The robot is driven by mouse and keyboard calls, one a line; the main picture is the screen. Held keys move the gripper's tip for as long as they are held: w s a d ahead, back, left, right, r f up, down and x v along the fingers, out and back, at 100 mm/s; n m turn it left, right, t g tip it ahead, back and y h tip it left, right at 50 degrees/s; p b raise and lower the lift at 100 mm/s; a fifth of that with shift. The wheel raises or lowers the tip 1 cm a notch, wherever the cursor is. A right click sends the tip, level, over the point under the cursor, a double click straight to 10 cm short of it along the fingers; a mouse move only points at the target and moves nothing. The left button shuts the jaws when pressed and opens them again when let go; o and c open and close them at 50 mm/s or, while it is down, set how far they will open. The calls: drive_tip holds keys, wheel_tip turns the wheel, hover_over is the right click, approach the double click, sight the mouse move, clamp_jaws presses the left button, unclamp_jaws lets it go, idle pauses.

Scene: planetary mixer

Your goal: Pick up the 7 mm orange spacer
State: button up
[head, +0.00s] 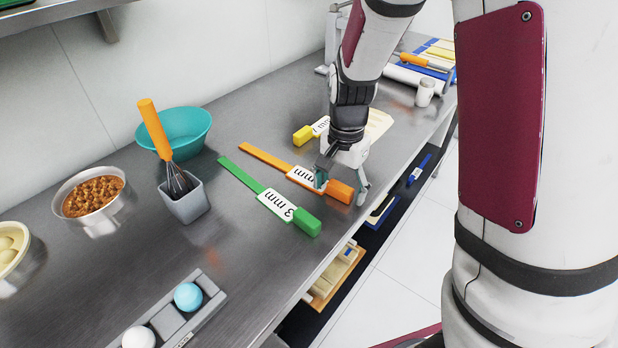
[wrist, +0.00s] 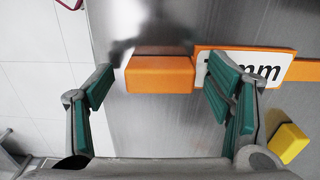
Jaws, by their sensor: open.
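The orange spacer lies flat on the steel counter, a thin bar with a white label (head: 303,176) and a thick orange block (head: 341,192) at its near end. In the wrist view the block (wrist: 160,74) shows between my fingers, one beyond each end of it. My gripper (head: 343,187) is open and points down over that end. In the wrist view my gripper (wrist: 155,78) has its right finger over part of the label, where only "mm" reads clearly; the digit is hidden. I cannot tell whether the fingers touch anything.
A green 3 mm spacer (head: 272,199) lies to the left, and a yellow one (head: 304,134) behind. A grey cup with a whisk (head: 185,199), a teal bowl (head: 190,128) and a bowl of brown pieces (head: 93,193) stand further left. The counter's front edge is close to the block.

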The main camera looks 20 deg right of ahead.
drive_tip(key=c, duration=1.3)
drive_tip(key=shift+r, duration=0.1)
